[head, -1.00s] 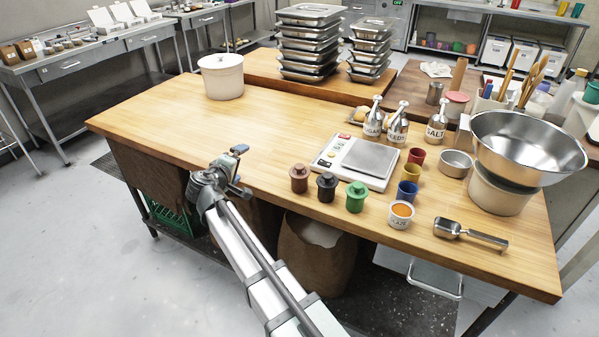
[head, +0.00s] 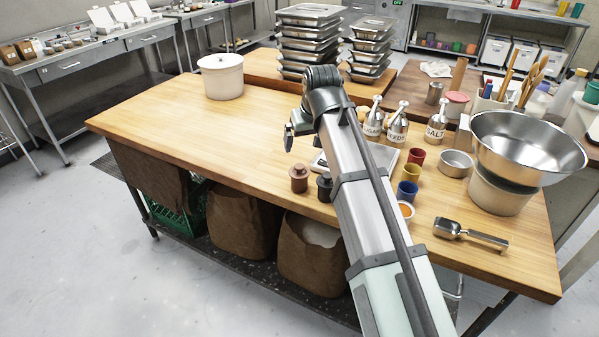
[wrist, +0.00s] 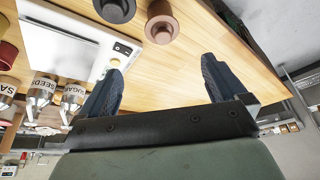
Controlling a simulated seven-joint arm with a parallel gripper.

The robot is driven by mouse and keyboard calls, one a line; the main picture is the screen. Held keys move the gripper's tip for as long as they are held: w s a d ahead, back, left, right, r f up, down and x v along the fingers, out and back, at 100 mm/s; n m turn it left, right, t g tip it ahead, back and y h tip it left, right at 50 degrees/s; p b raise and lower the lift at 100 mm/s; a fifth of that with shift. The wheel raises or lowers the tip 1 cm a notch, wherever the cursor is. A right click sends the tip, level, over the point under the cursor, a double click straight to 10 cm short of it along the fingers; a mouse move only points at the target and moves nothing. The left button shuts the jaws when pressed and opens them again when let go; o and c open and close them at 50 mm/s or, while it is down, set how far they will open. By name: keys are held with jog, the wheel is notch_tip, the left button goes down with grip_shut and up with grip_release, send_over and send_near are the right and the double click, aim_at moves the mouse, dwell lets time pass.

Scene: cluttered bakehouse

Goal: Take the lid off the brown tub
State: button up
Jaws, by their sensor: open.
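The brown tub (head: 299,183) stands upright near the front edge of the wooden table, its knobbed lid (head: 299,170) on top. In the wrist view the brown tub (wrist: 161,28) appears at the top, beyond my finger tips. My gripper (head: 289,138) is open and empty, above and behind the brown tub in the head view. Its two dark blue fingers are spread apart in the wrist view (wrist: 162,66). The black tub (head: 324,187) stands just right of the brown one, partly hidden by my arm. The green tub is hidden behind my arm.
The scale (wrist: 80,45) lies beside the tubs. Labelled shakers (head: 397,128), coloured cups (head: 411,172), and a scoop (head: 468,233) stand or lie to the right. A white lidded pot (head: 222,78) is at the back left. The table's left part is clear.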

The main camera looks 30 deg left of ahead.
aim_at(300, 166)
jog(key=x, duration=0.8)
jog(key=shift+x, duration=2.6)
jog(key=shift+s+a, duration=0.15)
jog(key=shift+s, duration=0.05)
jog(key=c, duration=1.1)
